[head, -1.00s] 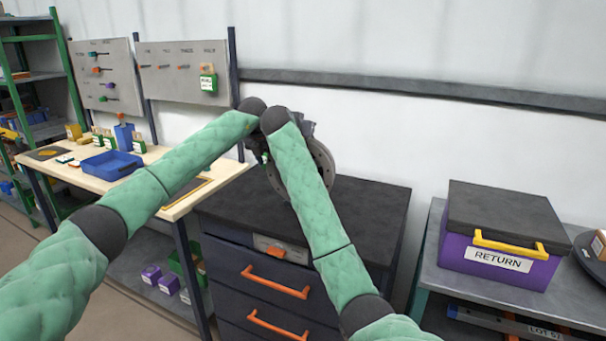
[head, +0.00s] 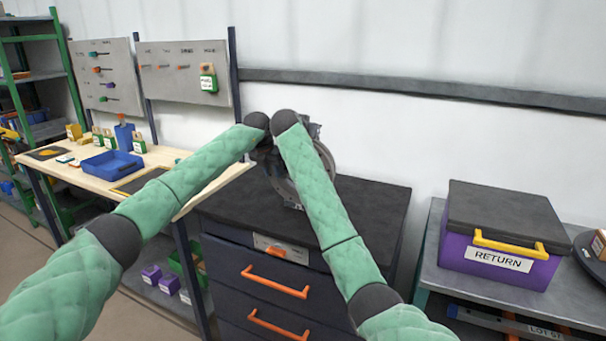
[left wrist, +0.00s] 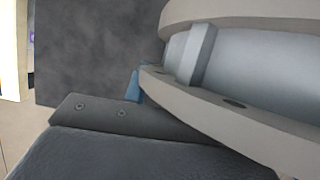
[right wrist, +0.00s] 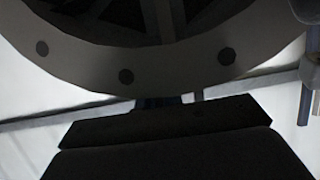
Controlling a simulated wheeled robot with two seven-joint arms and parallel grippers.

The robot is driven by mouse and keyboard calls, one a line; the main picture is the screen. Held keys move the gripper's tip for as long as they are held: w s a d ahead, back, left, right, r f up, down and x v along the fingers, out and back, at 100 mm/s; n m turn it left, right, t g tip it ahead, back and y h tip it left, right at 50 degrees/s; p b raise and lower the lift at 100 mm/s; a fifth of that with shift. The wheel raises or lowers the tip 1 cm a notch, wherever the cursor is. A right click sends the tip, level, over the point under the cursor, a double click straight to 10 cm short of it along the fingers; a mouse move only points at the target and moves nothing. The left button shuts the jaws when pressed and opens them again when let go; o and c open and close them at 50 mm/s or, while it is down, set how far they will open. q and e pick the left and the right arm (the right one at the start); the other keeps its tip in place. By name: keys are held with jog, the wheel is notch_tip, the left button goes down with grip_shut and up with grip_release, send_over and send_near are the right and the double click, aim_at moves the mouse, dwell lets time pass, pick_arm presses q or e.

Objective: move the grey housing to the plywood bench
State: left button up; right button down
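The grey housing (head: 322,160), a round body with wide ring flanges, is over the dark cabinet top, largely hidden behind my forearms. In the left wrist view its flange and smooth barrel (left wrist: 255,70) fill the upper right. In the right wrist view a bolted flange (right wrist: 185,68) with dark spokes spans the top. My left gripper (head: 268,158) is at the housing's left side; its blue-grey finger (left wrist: 133,86) is against or close by the rim. My right gripper (right wrist: 180,99) is close under the flange; its finger gap is hidden. The plywood bench (head: 190,206) is at left.
The dark cabinet top (head: 375,205) has bare room to the right. A blue tray (head: 112,166), a dark mat and small boxes occupy the bench. Pegboards (head: 185,75) stand behind it. A purple RETURN box (head: 500,235) sits on a grey table at right.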

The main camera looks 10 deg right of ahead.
pick_arm(q)
grip_shut()
jog(key=shift+a, duration=0.1)
dwell(1.0)
jog(key=shift+w, duration=0.1)
pick_arm(e)
jog(key=shift+r, duration=0.15)
pick_arm(q)
jog(key=shift+r, duration=0.15)
pick_arm(e)
jog(key=shift+r, duration=0.1)
